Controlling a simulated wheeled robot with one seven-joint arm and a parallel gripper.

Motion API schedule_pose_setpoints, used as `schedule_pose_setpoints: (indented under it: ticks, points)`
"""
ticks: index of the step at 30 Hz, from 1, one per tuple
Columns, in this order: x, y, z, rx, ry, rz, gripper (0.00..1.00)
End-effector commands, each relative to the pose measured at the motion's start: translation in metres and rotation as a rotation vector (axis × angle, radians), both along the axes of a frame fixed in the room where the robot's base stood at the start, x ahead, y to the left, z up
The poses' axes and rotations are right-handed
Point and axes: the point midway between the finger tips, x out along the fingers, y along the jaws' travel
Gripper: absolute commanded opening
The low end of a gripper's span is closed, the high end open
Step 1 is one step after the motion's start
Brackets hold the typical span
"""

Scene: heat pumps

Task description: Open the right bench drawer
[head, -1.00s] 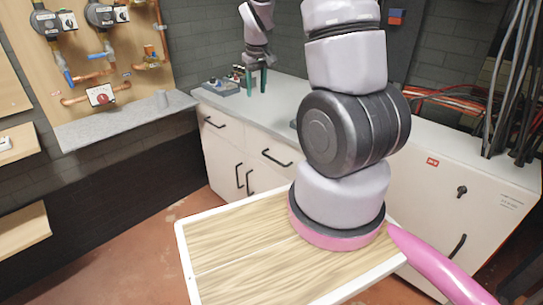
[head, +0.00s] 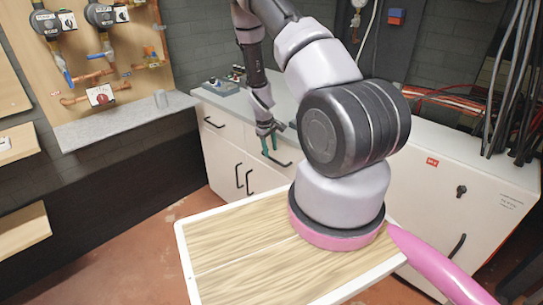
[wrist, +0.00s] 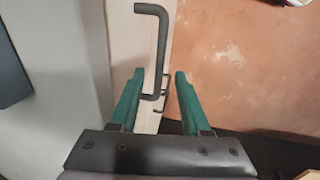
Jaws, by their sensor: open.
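The right bench drawer (head: 262,146) is a cream front under the grey worktop with a dark bar handle (head: 284,163). It looks shut. My gripper (head: 269,146) has green fingers and is at this drawer's front, close to the left part of the handle. In the wrist view my gripper (wrist: 159,74) is open and empty. The dark handle (wrist: 163,50) stretches ahead, with its near end lying between the fingers in the picture. I cannot tell whether the handle is within the jaws' depth or touching them.
The left drawer's handle (head: 214,122) is to the left, and cupboard door handles (head: 243,177) are below. A small control box (head: 221,86) stands on the worktop (head: 235,103). A white cabinet (head: 440,185) stands at right. Floor (head: 150,245) in front of the bench is open.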

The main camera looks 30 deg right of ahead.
Motion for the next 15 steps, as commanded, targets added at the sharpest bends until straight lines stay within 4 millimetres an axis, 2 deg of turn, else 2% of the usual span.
schedule_pose_setpoints:
  ticks: [1,6,15]
  points:
    - [0.000,-0.002,-0.010,0.000,0.002,-0.001,0.47]
    - [0.002,-0.006,-0.029,0.000,0.001,-0.001,0.47]
    - [0.003,-0.007,-0.036,0.000,-0.001,-0.001,0.47]
